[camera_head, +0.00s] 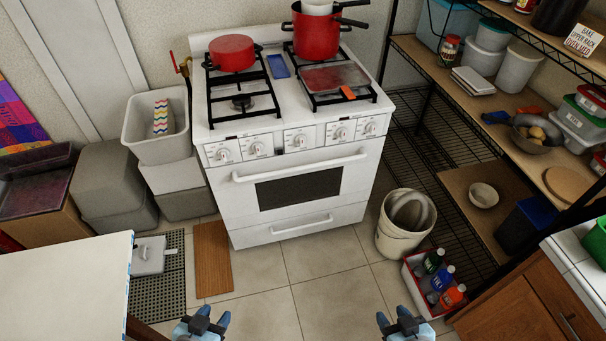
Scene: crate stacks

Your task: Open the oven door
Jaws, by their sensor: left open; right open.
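The white oven (222,201) stands against the back wall with its door (232,205) shut. The door has a dark window (300,189) and a white horizontal handle (300,167) along its top. A drawer with its own handle (301,225) is below. My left gripper (203,319) is at the bottom edge, left of the middle, open and empty. My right gripper (402,319) is at the bottom edge, right of the middle, open and empty. Both are well apart from the oven, with tiled floor between.
A white bucket (392,243) and a crate of bottles (411,279) stand on the floor right of the oven. A brown board (212,259) lies at its left. A white table (62,290) fills the lower left, a counter (580,262) the lower right. The middle floor (270,285) is clear.

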